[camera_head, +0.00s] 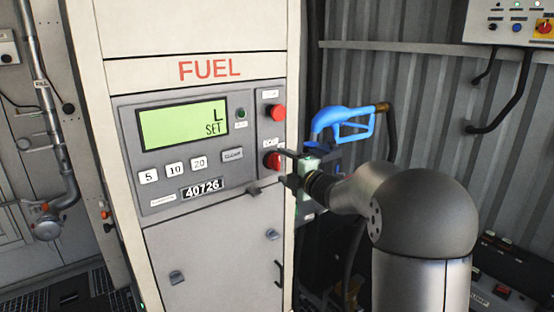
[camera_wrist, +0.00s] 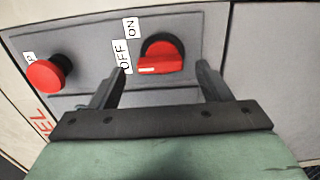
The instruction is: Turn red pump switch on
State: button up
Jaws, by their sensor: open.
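The red pump switch (camera_head: 272,160) is a rotary knob on the right strip of the fuel pump panel. In the wrist view the switch (camera_wrist: 162,56) has a white mark on its handle, at the left end near the OFF label (camera_wrist: 124,57). The ON label (camera_wrist: 131,27) is above that. My gripper (camera_wrist: 162,72) is open, with one finger on each side of the knob. I cannot tell whether either finger touches it. In the head view my gripper (camera_head: 266,171) reaches the switch from the right and partly covers it.
A red mushroom button (camera_head: 278,112) sits above the switch; it is at the left in the wrist view (camera_wrist: 45,75). The display (camera_head: 183,124) reads "L SET". A blue fuel nozzle (camera_head: 343,124) hangs right of the pump, close behind my gripper.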

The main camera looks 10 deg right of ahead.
aim_at(279, 163)
jog(key=shift+p+x, duration=0.35)
jog(key=shift+x, duration=1.7)
jog(key=c, duration=1)
